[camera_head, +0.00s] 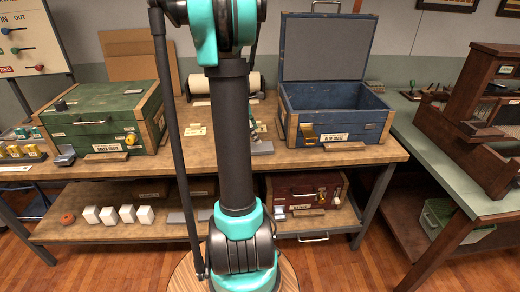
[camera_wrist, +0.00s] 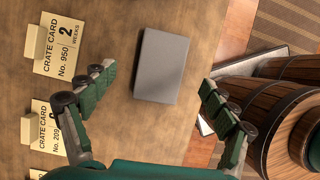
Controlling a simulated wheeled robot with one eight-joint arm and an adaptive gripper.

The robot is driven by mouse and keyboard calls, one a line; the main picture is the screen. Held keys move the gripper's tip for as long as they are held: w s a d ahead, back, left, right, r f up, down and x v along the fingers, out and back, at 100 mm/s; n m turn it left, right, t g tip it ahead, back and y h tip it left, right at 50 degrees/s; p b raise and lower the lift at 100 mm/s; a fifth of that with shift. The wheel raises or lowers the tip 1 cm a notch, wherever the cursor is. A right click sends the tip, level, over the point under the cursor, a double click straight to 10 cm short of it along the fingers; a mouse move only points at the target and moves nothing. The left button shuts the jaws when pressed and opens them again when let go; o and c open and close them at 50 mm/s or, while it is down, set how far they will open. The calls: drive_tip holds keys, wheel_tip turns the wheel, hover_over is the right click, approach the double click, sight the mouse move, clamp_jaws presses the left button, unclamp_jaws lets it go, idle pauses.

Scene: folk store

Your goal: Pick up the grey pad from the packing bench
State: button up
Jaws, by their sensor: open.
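The grey pad (camera_wrist: 161,66) is a flat, plain rectangle lying on the wooden packing bench (camera_wrist: 138,18), seen from above in the wrist view. My gripper (camera_wrist: 156,80) is open above it, with one finger to the left and one to the right of the pad in the picture. Bare wood shows between each finger and the pad, and nothing is held. The height of the fingers above the bench is hard to tell. In the head view my arm hides most of the gripper, and the pad is not clear there.
Crate cards (camera_wrist: 58,45) stand left of the fingers. The bench edge is close on the pad's right, with floor beyond. In the head view a green crate (camera_head: 100,120) and an open blue crate (camera_head: 335,105) stand on the bench. White blocks (camera_head: 127,213) sit on the lower shelf.

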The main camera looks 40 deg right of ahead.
sight(261, 146)
drive_tip(key=shift+a+x, duration=0.2)
drive_tip(key=shift+x, duration=2.65)
drive_tip(key=shift+s+f, duration=0.1)
drive_tip(key=shift+f, duration=0.2)
drive_tip(key=c, duration=0.9)
